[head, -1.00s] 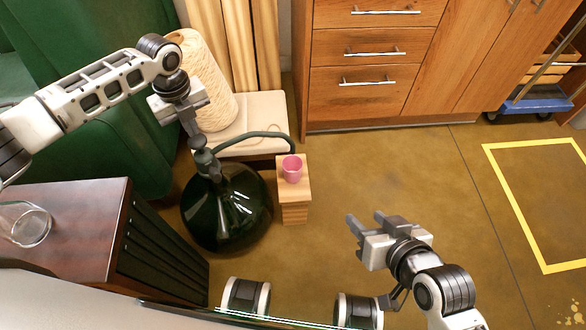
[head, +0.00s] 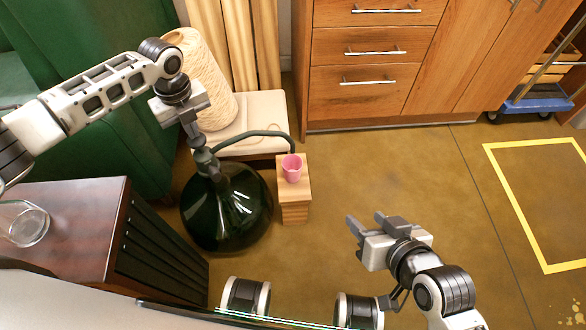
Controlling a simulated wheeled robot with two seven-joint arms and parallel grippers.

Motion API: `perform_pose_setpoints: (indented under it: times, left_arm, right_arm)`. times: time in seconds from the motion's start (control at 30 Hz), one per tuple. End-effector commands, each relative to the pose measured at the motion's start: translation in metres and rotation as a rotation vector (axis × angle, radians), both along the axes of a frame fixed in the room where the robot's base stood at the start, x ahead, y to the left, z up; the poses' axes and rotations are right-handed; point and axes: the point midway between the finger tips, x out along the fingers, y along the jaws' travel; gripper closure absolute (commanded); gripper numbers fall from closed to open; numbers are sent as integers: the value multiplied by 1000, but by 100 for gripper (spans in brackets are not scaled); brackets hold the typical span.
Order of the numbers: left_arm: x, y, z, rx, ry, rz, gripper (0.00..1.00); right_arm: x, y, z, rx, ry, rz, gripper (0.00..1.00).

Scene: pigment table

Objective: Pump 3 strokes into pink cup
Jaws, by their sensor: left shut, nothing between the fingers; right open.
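The pink cup (head: 292,169) stands upright on a small wooden stand (head: 295,205). A large dark green glass bottle (head: 228,210) with a pump on its neck stands on the floor to the left of the stand. The pump's dark spout (head: 255,135) arches right and ends over the cup. My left gripper (head: 194,137) is shut, pointing down at the top of the pump head (head: 205,160); I cannot tell whether it touches. My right gripper (head: 366,222) is open and empty above the floor, right of the stand. No liquid is visible in the cup.
A cream cushioned stool (head: 262,112) with a large twine spool (head: 205,85) stands behind the bottle. A dark wooden cabinet with a glass jar (head: 24,224) is at left. Wooden drawers (head: 370,90) stand at the back.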

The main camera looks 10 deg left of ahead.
Motion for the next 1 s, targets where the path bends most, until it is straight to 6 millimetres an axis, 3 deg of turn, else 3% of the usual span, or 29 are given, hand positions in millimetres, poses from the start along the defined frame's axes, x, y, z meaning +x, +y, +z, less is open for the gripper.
perform_pose_setpoints:
  times: [1.0]
  left_arm:
    - [-1,0,-34,1,1,0,100]
  right_arm:
    - [0,1,-17,-1,-2,1,55]
